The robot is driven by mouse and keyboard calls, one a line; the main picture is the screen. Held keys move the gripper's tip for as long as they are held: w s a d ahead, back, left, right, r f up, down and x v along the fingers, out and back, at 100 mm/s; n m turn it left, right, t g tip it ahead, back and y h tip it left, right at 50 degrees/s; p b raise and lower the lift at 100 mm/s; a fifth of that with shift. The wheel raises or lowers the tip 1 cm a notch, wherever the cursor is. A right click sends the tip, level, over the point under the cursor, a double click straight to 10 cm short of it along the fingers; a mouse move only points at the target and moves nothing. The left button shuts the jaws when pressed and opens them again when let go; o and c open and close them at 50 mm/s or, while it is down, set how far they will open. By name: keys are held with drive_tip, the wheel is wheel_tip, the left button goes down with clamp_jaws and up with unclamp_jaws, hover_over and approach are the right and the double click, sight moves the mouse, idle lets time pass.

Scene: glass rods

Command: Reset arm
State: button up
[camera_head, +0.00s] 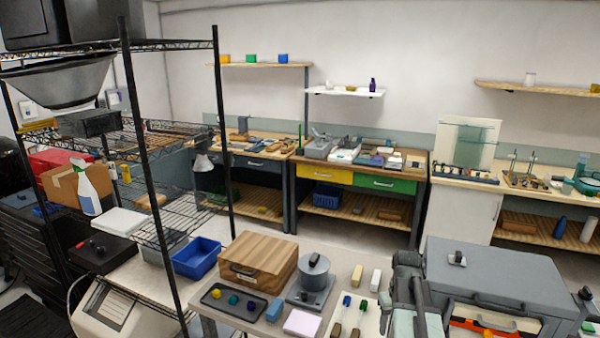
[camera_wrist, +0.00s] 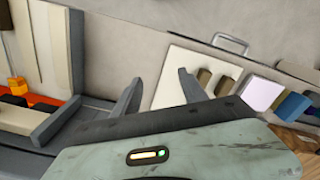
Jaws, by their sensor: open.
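In the wrist view my gripper (camera_wrist: 158,90) is open, with its two dark fingers apart and nothing between them. Beyond the fingers are a cream board (camera_wrist: 165,95) and a grey work surface. In the head view my dark grey and pale green arm (camera_head: 405,290) stands at the lower right, over the near table and just left of a large grey case. The fingertips cannot be made out there.
The grey case (camera_head: 500,275) stands close to the right of my arm. A wooden box (camera_head: 258,262), a grey lidded pot (camera_head: 313,275) and a dark tray (camera_head: 225,311) are to its left on the near table. A black wire shelf (camera_head: 150,150) stands further left.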

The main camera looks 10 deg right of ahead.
drive_tip(key=a+f+n+b, duration=0.1)
drive_tip(key=a+f, duration=0.1)
drive_tip(key=a, duration=2.6)
drive_tip(key=shift+w+b, duration=0.15)
drive_tip(key=shift+b, duration=0.2)
